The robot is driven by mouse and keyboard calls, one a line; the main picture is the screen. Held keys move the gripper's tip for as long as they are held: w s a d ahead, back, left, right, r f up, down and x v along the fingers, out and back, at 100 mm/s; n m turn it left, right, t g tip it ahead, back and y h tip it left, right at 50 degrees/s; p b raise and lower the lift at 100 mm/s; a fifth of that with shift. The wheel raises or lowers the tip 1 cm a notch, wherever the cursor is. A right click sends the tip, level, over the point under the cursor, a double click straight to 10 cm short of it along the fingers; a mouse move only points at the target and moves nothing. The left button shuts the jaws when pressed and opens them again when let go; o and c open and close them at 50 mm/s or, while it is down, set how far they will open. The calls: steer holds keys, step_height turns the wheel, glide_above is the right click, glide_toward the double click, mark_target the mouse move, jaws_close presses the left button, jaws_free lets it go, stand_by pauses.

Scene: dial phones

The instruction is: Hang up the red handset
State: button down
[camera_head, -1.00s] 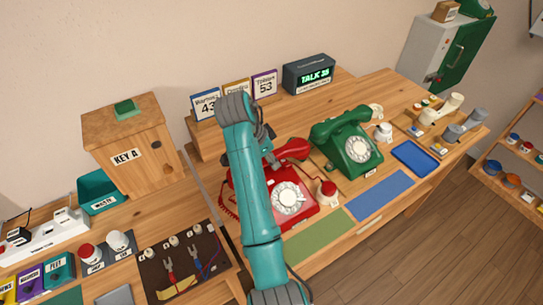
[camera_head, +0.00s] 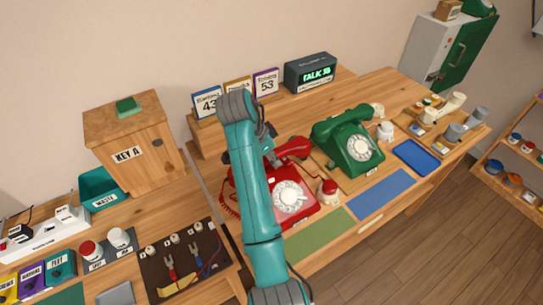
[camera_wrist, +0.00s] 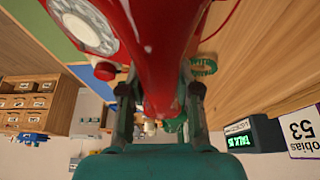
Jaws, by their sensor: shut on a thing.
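The red phone (camera_head: 291,190) stands on the table, its white dial facing front; my arm hides its left part. The red handset (camera_head: 294,148) is above the back of the phone, partly hidden by my arm. My gripper (camera_wrist: 160,98) is shut on the red handset (camera_wrist: 160,60), one finger on each side, in the wrist view. The red phone's dial (camera_wrist: 84,24) shows at upper left there. I cannot tell whether the handset touches the cradle.
A green phone (camera_head: 349,142) with its handset on top stands just right of the red one. A red-capped piece (camera_head: 328,189) stands close to the red phone's right side. Cards and a lit TALK display (camera_head: 312,73) stand behind. The blue mat (camera_head: 381,194) is clear.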

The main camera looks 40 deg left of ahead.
steer(key=shift+f, duration=1)
stand_by(0.3)
steer(key=c, duration=0.7)
jaws_free()
steer(key=shift+c, duration=0.2)
